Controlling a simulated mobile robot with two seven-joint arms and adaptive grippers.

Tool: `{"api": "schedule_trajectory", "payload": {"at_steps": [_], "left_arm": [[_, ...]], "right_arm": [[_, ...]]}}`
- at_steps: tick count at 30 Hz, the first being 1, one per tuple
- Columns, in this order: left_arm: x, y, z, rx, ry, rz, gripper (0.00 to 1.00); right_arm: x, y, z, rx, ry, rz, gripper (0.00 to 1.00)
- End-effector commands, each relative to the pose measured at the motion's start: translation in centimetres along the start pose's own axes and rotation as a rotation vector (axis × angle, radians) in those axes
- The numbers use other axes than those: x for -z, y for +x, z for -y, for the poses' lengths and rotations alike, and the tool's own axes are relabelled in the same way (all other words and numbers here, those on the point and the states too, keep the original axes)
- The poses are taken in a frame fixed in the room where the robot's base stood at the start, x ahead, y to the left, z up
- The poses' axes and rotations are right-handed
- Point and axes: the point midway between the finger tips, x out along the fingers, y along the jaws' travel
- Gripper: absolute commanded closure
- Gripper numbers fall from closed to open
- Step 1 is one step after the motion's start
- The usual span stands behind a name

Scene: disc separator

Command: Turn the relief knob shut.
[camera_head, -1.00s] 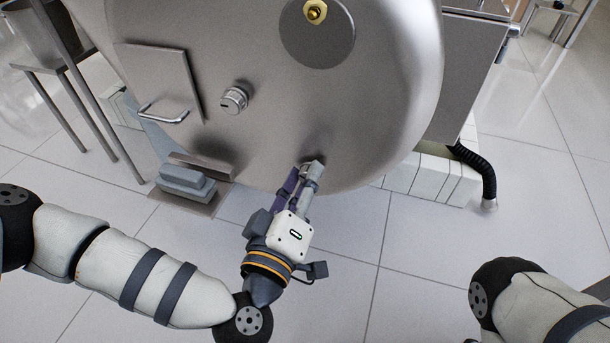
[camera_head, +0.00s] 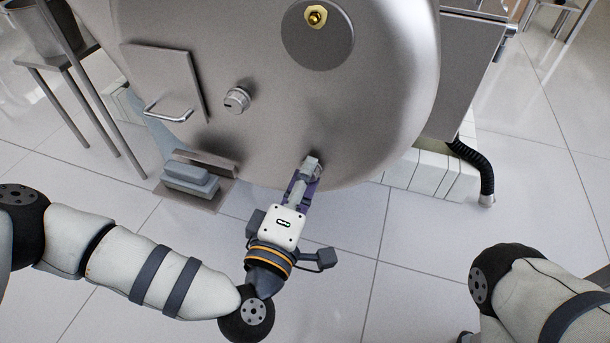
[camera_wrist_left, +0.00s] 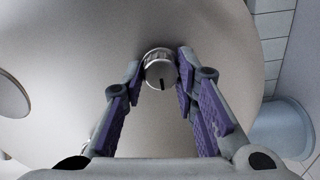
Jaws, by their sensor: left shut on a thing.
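A round silvery knob (camera_wrist_left: 160,68) with a dark mark on its face sits on the grey curved front of the machine. In the left wrist view its mark points down. My left gripper (camera_wrist_left: 160,72) is shut on this knob, with its purple-padded fingers on either side. In the head view the left gripper (camera_head: 311,164) reaches up to the lower part of the machine front (camera_head: 330,115). My right gripper is out of view; only part of the right arm shows at lower right.
Another silvery knob (camera_head: 237,100) sits higher and to the left on the machine, near a hatch with a bar handle (camera_head: 168,113). A grey pedal-like block (camera_head: 190,178) is below. A black hose (camera_head: 478,165) hangs at right. The floor in front is clear.

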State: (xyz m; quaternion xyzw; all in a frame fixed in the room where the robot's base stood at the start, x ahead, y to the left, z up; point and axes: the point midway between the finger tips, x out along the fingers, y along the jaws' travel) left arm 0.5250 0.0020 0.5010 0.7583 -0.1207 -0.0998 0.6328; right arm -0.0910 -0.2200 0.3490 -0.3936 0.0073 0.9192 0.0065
Motion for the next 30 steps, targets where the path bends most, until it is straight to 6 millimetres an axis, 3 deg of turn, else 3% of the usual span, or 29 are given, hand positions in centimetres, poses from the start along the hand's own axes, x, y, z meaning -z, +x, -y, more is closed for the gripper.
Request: {"api": "schedule_trajectory", "payload": {"at_steps": [8,9,12,26,30], "left_arm": [[0.1,0.0,0.2,0.006,0.002,-0.004,1.00],[0.1,0.0,0.3,0.006,0.003,-0.004,0.71],[0.1,0.0,0.3,0.006,0.003,-0.004,0.52],[0.0,-0.1,0.2,0.004,0.003,-0.001,0.52],[0.0,-2.0,0.2,0.006,0.002,0.002,0.52]], "right_arm": [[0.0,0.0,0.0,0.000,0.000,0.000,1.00],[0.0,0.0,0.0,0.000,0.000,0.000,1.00],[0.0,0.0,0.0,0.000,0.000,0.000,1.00],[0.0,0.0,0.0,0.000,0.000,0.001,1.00],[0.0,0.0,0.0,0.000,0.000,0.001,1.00]]}}
